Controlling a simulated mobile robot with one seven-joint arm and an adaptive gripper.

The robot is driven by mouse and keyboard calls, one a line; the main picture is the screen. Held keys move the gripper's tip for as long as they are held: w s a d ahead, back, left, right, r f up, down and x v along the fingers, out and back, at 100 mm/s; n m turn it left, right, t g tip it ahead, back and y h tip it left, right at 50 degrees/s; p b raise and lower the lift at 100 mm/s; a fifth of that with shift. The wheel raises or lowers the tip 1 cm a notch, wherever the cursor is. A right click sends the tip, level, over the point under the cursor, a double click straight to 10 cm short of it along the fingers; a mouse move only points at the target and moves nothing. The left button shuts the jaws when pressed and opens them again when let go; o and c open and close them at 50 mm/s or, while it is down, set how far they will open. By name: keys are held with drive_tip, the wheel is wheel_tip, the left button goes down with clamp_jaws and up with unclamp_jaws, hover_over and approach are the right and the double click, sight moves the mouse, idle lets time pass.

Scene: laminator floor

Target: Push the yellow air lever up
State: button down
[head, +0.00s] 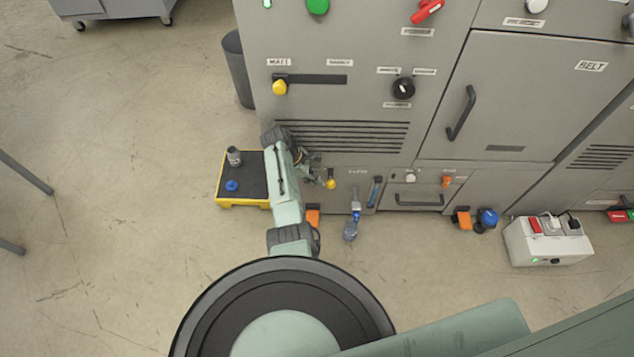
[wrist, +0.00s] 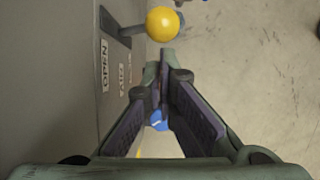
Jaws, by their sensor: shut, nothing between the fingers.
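The yellow air lever has a round yellow knob, seen low on the grey machine front in the head view (head: 331,184). In the wrist view the yellow ball knob (wrist: 163,23) stands out from a dark slot in the panel, just beyond my fingertips. My gripper (wrist: 166,58) is shut and empty, its tips close to the knob with a small gap in the picture. In the head view my gripper (head: 314,172) is small, beside the knob on its left, and partly hidden by my arm. Labels (wrist: 104,50) sit beside the slot; one seems to read OPEN.
A second yellow knob (head: 280,87) sits higher on a horizontal slot. A yellow-edged platform (head: 240,203) with a dark top stands left of my arm. A blue-handled part (head: 352,228) and an orange part (head: 313,217) are near the machine's foot. Open floor lies to the left.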

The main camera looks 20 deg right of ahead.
drive_tip(key=v, duration=1)
